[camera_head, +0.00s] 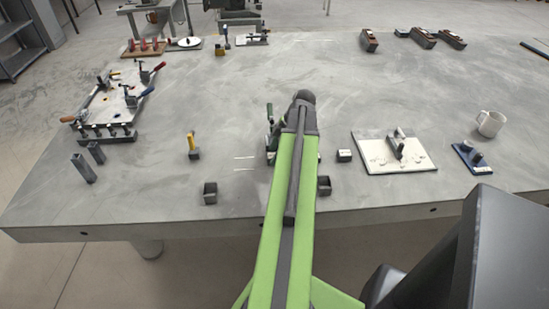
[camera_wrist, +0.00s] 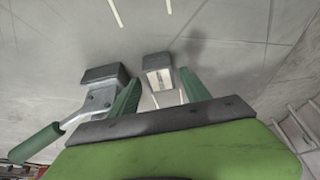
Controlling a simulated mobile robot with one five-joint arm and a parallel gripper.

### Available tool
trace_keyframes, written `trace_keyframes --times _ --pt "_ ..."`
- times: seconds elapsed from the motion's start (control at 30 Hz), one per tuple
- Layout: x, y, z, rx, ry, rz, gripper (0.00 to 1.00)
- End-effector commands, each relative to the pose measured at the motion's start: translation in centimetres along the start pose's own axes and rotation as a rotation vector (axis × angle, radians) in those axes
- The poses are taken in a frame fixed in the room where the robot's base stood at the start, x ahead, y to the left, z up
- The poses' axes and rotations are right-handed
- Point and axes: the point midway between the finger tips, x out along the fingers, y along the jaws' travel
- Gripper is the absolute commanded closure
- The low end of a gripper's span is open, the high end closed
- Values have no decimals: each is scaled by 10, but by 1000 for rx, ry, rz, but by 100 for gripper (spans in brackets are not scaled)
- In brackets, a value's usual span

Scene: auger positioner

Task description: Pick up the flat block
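In the wrist view, my gripper (camera_wrist: 160,82) shows two green fingers with a gap between them. A small dark block with a pale front face (camera_wrist: 158,72) lies in line with this gap, at or just beyond the fingertips. I cannot tell whether the fingers touch it, or whether it is the flat block. A metal clamp with a green handle (camera_wrist: 98,99) and a dark end block lies just left of the fingers. In the head view, my green arm hides the fingertips and what is between them; part of the clamp (camera_head: 270,130) shows at its left.
Dark open boxes stand left (camera_head: 210,192) and right (camera_head: 325,186) of my arm near the table's (camera_head: 110,215) front edge. A small block (camera_head: 344,156), a white board with a clamp (camera_head: 375,158) and a mug (camera_head: 490,123) are right. A yellow-handled tool (camera_head: 193,145) is left.

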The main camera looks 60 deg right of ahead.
Motion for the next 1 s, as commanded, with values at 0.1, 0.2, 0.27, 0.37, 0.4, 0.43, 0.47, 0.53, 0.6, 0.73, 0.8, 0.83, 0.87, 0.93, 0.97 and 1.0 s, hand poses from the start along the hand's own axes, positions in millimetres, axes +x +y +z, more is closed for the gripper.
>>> trace_keyframes --times 0.1,0.2,0.27,0.37,0.4,0.43,0.47,0.53,0.6,0.73,0.8,0.83,0.87,0.93,0.97,1.0 --pt "0 0 0 0 0 0 62" --pt "0 0 0 0 0 0 75" --pt "0 0 0 -1 0 0 83" --pt "0 0 0 -1 0 0 96" --pt "0 0 0 -1 0 0 100" --pt "0 0 0 -1 0 -1 100" --pt "0 0 0 -1 0 -1 100" --pt "0 0 0 -1 0 -1 100" --pt "0 0 0 -1 0 -1 100" --pt "0 0 0 -1 0 -1 100" --pt "-1 0 -1 -1 0 -1 100" --pt "-2 0 -2 -1 0 -1 100" --pt "-4 0 -2 -1 0 -1 100" --pt "-9 0 -5 -1 0 -1 100" --pt "-12 0 -6 -1 0 -1 100" --pt "-17 0 -8 -1 0 -1 100"
